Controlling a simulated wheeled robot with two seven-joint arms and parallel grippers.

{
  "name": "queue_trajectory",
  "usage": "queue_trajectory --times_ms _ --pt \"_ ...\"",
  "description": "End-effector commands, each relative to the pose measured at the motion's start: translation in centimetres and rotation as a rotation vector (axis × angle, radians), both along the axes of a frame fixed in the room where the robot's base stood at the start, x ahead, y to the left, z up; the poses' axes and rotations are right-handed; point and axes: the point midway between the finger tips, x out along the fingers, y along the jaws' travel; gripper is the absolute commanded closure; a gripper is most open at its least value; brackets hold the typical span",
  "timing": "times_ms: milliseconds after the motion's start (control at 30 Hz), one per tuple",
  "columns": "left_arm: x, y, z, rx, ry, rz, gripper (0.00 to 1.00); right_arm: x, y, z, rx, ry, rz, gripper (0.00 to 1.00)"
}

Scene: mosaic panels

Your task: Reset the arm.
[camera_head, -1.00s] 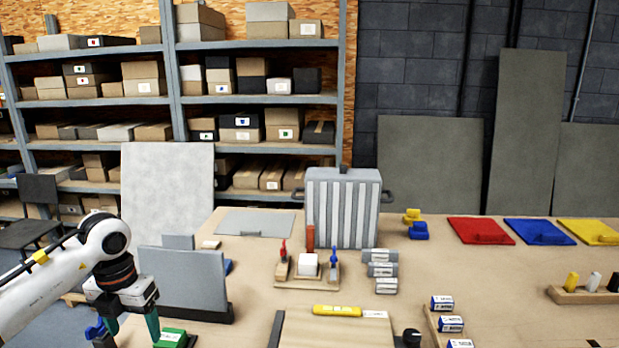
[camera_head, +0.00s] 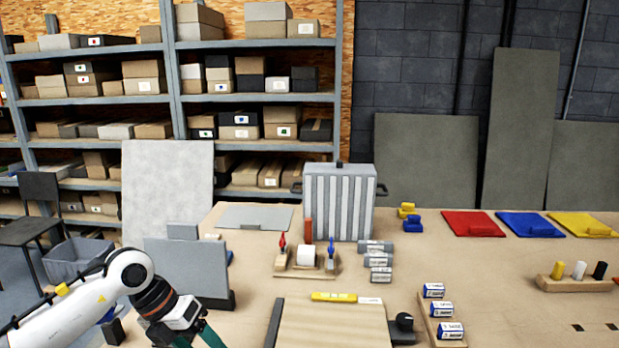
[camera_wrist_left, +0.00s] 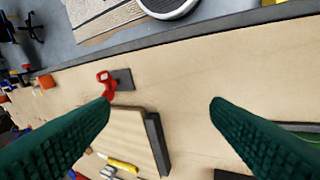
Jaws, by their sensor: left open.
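My left gripper (camera_head: 203,336) is at the bottom left of the head view, low in front of the grey upright panel (camera_head: 187,268). In the left wrist view its two green fingers (camera_wrist_left: 160,106) are spread wide with nothing between them. Below them is the tan tabletop, with a wooden board (camera_wrist_left: 125,135) edged by a dark strip. A red object (camera_wrist_left: 106,86) lies beside a dark block (camera_wrist_left: 123,79). My right gripper is not in view.
The table holds a striped grey panel case (camera_head: 338,205), a tool stand (camera_head: 305,262), grey cylinders (camera_head: 378,262) and a yellow level (camera_head: 333,297). Red (camera_head: 472,223), blue (camera_head: 530,225) and yellow (camera_head: 584,225) trays lie at the back right.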

Motion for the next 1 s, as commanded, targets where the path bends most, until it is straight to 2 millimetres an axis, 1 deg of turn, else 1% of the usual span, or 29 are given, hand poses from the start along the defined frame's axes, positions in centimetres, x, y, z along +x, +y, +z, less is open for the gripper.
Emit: queue_trajectory --times_ms 33,67,133,167,200,267,300,367,400,433,467,500,567,600,667,700,767,800,833,867,900,967,1000 --pt "-0.5 -2.0 -0.3 -0.075 -0.006 -0.020 0.28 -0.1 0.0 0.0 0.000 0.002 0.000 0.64" --pt "-0.7 -3.2 -0.3 -0.125 -0.012 -0.029 0.28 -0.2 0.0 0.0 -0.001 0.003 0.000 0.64" --pt "-1.4 -6.5 0.0 -0.267 -0.025 -0.046 0.28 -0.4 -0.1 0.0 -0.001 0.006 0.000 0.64" --pt "-1.8 -8.1 0.3 -0.342 -0.031 -0.049 0.28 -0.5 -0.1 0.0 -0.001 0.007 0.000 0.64" --pt "-2.5 -10.4 0.9 -0.459 -0.037 -0.049 0.28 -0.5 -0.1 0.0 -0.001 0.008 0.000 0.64" --pt "-3.5 -13.8 2.5 -0.665 -0.044 -0.024 0.28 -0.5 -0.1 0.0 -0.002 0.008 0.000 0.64" --pt "-4.1 -15.6 4.0 -0.811 -0.045 0.011 0.28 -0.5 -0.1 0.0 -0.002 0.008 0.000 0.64" --pt "-4.5 -17.3 6.3 -1.023 -0.044 0.095 0.28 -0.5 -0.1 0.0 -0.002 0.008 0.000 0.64" --pt "-4.5 -17.8 7.9 -1.158 -0.041 0.168 0.28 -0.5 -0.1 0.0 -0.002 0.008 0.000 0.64" --pt "-4.4 -17.9 9.0 -1.254 -0.034 0.233 0.28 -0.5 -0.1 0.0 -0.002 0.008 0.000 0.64" --pt "-4.2 -17.7 9.9 -1.342 -0.028 0.305 0.28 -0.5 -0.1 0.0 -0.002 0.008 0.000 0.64" --pt "-3.7 -17.0 10.8 -1.454 -0.015 0.415 0.28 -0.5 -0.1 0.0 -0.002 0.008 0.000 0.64" --pt "-2.9 -15.4 11.5 -1.598 0.009 0.603 0.28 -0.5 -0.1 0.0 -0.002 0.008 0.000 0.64" --pt "-2.3 -13.9 11.4 -1.677 0.030 0.742 0.28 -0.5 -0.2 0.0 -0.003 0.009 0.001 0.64" --pt "-1.6 -11.4 10.3 -1.766 0.064 0.971 0.28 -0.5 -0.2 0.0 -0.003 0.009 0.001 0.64" --pt "-1.3 -9.6 9.0 -1.804 0.092 1.135 0.28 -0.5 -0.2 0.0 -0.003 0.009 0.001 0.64" --pt "-1.3 -6.9 6.3 -1.825 0.142 1.394 0.28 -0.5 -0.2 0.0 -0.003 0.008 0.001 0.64" --pt "-1.8 -5.2 4.1 -1.815 0.180 1.570 0.28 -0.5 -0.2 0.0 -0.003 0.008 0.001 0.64" --pt "-2.4 -4.0 2.2 -1.793 0.209 1.705 0.28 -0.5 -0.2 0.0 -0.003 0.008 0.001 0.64" --pt "-3.2 -3.0 0.3 -1.760 0.241 1.836 0.28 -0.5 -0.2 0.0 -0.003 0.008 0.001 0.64" --pt "-4.5 -1.8 -2.2 -1.701 0.284 2.000 0.28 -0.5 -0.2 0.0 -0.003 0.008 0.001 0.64" --pt "-6.8 -0.5 -5.6 -1.593 0.347 2.215 0.28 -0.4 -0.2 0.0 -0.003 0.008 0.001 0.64" --pt "-8.4 0.1 -7.5 -1.516 0.386 2.334 0.28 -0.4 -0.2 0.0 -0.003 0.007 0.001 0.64"
